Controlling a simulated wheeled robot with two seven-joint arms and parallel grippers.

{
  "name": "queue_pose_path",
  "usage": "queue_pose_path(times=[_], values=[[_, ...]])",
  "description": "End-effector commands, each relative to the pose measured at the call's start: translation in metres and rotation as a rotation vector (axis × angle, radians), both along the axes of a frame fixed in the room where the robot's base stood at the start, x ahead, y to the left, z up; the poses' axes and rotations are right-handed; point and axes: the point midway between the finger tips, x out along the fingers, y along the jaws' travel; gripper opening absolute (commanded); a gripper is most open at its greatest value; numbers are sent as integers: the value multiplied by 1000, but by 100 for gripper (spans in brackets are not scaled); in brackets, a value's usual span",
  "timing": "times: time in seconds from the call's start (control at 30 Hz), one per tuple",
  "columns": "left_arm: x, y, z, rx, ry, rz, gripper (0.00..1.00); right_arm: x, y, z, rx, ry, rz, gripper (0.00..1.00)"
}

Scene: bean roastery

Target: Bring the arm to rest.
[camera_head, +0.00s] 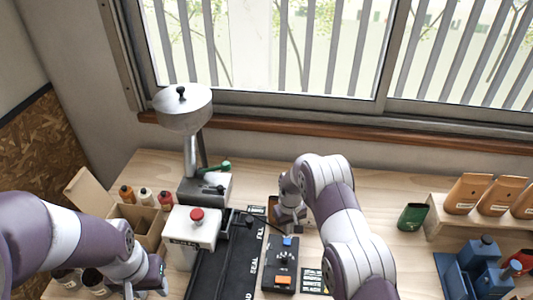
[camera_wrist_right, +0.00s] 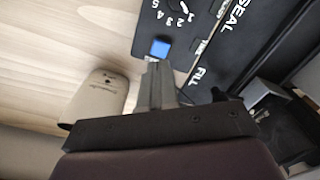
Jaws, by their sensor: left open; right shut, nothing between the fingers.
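My right arm reaches over the bench from the lower right in the head view. Its right gripper (camera_head: 291,222) points down just behind the black control box (camera_head: 283,262), which has a blue button, a dial and an orange button. In the right wrist view the fingers of the right gripper (camera_wrist_right: 159,78) are shut together with nothing between them, close to the blue button (camera_wrist_right: 160,48); whether they touch it I cannot tell. My left gripper (camera_head: 147,289) is open at the bottom edge of the head view, low at the front left, partly cut off.
A tan bag (camera_wrist_right: 101,97) stands beside my right fingers. A black belt (camera_head: 222,262) and white sealer unit (camera_head: 192,237) lie between the arms.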

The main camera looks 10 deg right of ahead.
Motion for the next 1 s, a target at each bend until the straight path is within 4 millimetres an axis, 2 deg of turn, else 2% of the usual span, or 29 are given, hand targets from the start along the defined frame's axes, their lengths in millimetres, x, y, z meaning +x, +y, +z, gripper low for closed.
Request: queue_pose_path(times=[0.1,0.17,0.2,0.27,0.47,0.6,0.73,0.83,1.0], values=[[0,0,0,0,0,0,43,1,0,-1,0,-9,-20,0],[0,0,0,0,0,0,43,-12,-1,-8,-1,16,-36,0],[0,0,0,0,0,0,43,-25,-1,-13,-3,42,-46,0],[0,0,-3,0,0,0,43,-51,-3,-10,-7,82,-70,0],[0,0,-41,0,0,0,43,-133,-11,42,-12,107,-152,0],[0,0,-72,0,0,0,43,-199,-16,77,-9,76,-195,0],[0,0,-96,0,0,0,43,-251,-20,95,-1,19,-216,0],[0,0,-108,0,0,0,43,-269,-22,103,6,-34,-219,0],[0,0,-117,0,0,0,43,-263,-22,115,19,-120,-222,0]])
